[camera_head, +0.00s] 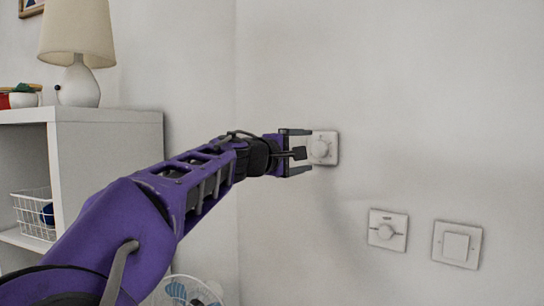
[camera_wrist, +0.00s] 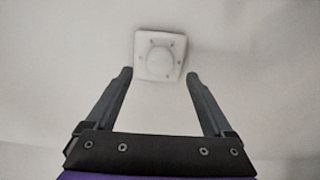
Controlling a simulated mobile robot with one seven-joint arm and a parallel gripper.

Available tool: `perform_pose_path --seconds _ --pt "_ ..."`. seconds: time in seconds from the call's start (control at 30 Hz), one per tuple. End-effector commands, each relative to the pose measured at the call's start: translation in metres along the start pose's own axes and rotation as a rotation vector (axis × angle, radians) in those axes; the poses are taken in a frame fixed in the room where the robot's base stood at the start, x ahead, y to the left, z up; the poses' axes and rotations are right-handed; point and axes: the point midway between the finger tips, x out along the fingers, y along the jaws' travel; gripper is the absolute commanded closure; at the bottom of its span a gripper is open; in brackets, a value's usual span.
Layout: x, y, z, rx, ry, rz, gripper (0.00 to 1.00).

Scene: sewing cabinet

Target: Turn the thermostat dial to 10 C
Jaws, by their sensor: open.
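A white square wall plate with a round knob (camera_head: 321,148) is on the wall directly in front of my gripper. It also shows in the wrist view (camera_wrist: 159,57), just beyond and between the fingertips, with small marks around its knob. I cannot read the markings, so I cannot tell which one is the thermostat. My gripper (camera_head: 299,151) is open and empty, its fingers pointing at the upper plate. In the wrist view the knob is not gripped.
A flat square switch (camera_head: 457,244) is right of the lower dial. At left, a white shelf unit (camera_head: 112,160) holds a lamp (camera_head: 77,50) and a wire basket (camera_head: 33,215). Another basket (camera_head: 183,290) is below my arm. The wall around the plates is clear.

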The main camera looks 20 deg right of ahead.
Motion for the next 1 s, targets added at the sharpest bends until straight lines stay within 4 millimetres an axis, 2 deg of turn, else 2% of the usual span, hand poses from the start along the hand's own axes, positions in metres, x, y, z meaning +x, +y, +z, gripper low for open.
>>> perform_pose_path --seconds 0.4,0.6,0.73,1.0 --pt "-0.083 0.001 -0.001 0.0 0.005 0.001 0.13" --pt "-0.114 0.001 -0.001 -0.001 0.003 0.001 0.13" --pt "-0.125 0.001 0.0 0.0 0.001 0.0 0.13" --pt "-0.128 0.0 0.001 0.0 -0.001 0.0 0.13"
